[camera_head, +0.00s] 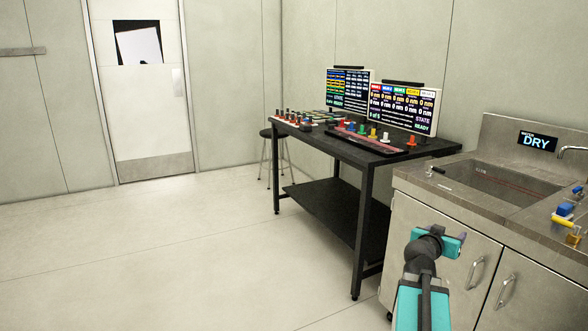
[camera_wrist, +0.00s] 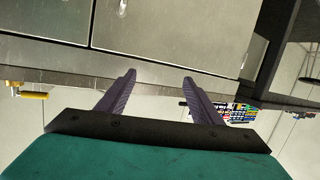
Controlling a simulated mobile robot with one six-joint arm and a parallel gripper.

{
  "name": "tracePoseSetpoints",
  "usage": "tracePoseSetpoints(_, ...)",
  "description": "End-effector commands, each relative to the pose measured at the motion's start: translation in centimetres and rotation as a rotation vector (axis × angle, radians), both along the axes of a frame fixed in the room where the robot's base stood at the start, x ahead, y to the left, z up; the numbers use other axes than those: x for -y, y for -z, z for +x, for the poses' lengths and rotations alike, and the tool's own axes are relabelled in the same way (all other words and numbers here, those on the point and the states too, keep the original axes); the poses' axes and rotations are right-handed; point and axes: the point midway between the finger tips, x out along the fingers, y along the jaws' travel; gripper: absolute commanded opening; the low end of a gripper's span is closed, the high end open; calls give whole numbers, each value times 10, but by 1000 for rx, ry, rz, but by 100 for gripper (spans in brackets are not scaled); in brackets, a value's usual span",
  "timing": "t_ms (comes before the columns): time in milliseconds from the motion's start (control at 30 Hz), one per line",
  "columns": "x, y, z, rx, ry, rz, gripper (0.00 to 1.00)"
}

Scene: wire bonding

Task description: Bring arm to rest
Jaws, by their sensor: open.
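My arm (camera_head: 425,285) rises at the bottom right of the head view, in front of the steel sink cabinet. The fingers are open and empty. Behind them the wrist view shows steel cabinet panels, and it appears turned over relative to the head view.
A black table (camera_head: 345,150) holds two lit screens (camera_head: 403,107) and several coloured pegs. A steel sink cabinet (camera_head: 440,215) with a "DRY" display (camera_head: 537,141) stands at the right. A stool (camera_head: 270,160) is behind the table. The floor (camera_head: 160,260) at left is clear.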

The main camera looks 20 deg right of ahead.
Motion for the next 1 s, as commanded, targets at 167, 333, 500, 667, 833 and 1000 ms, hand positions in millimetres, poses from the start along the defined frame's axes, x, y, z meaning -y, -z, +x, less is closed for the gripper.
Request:
tracePoseSetpoints(167, -44, 39, 45, -48, -78, 81, 60)
tracePoseSetpoints(333, -90, 81, 76, -103, -140, 159, 60)
tracePoseSetpoints(500, -138, 123, 97, -169, -198, 235, 60)
tracePoseSetpoints(667, -186, 164, 108, -242, -247, 304, 60)
tracePoseSetpoints(833, -238, 205, 109, -333, -298, 376, 60)
tracePoseSetpoints(1000, -291, 245, 101, -434, -344, 445, 60)
